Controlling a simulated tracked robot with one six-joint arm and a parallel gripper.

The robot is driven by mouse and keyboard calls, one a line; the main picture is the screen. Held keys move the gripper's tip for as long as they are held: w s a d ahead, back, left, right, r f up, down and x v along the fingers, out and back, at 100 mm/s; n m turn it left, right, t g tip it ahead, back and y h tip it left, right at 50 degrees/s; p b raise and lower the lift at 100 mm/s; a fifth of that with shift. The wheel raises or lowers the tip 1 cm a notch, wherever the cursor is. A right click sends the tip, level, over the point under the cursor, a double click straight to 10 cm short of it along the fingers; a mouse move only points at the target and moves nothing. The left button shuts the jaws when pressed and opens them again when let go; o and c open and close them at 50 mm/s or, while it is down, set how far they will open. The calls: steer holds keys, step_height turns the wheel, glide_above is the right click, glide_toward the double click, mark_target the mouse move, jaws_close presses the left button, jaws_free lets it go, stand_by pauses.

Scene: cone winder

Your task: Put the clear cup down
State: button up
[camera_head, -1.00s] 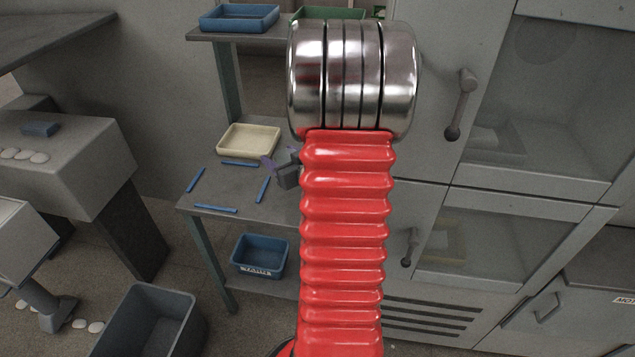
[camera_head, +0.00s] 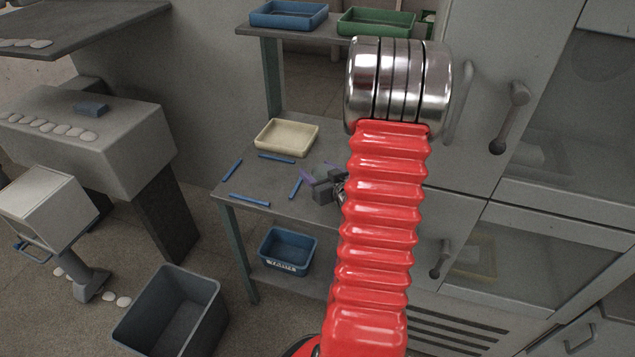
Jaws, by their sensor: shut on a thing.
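My gripper (camera_head: 324,182) shows as dark grey jaws over the right part of the grey table, left of my red arm. The jaws are shut on the clear cup. The cup is hard to make out; a faint see-through shape with purplish edges shows at the jaws, and my arm hides part of that area. I cannot tell whether the cup touches the table. Blue strips (camera_head: 250,200) outline an empty patch of the table (camera_head: 262,180) left of the gripper.
A cream tray (camera_head: 287,138) sits at the back of the table. Blue (camera_head: 290,24) and green (camera_head: 377,33) trays stand on the shelf above. A blue bin (camera_head: 288,251) is below, a grey bin (camera_head: 172,312) on the floor. Grey cabinets (camera_head: 560,130) stand to the right.

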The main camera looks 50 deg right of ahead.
steer(key=shift+f, duration=0.1)
steer(key=shift+f, duration=2)
steer(key=o, duration=1.2)
steer(key=shift+f, duration=0.1)
steer(key=shift+c, duration=0.2)
